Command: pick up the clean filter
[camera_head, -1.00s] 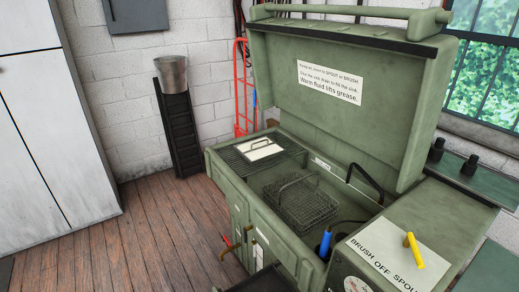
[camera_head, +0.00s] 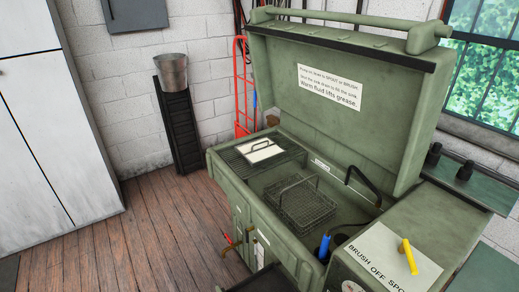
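A flat white panel with a dark frame and a wire handle (camera_head: 261,150) lies on the slatted rack (camera_head: 240,160) at the left end of the green parts washer. It may be the clean filter, but no label on it can be read. A wire mesh basket (camera_head: 302,206) with a raised handle sits in the washer's sink, to the right of and nearer than the panel. Neither of my grippers shows in this view, and nothing is seen touching the panel.
The green washer (camera_head: 225,187) stands with its lid (camera_head: 390,120) raised. A black curved spout (camera_head: 363,180), a blue-handled tool (camera_head: 325,246) and a yellow lever (camera_head: 408,256) stand at its right. Wooden floor (camera_head: 165,235) is clear to the left, before the white cabinet (camera_head: 45,140).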

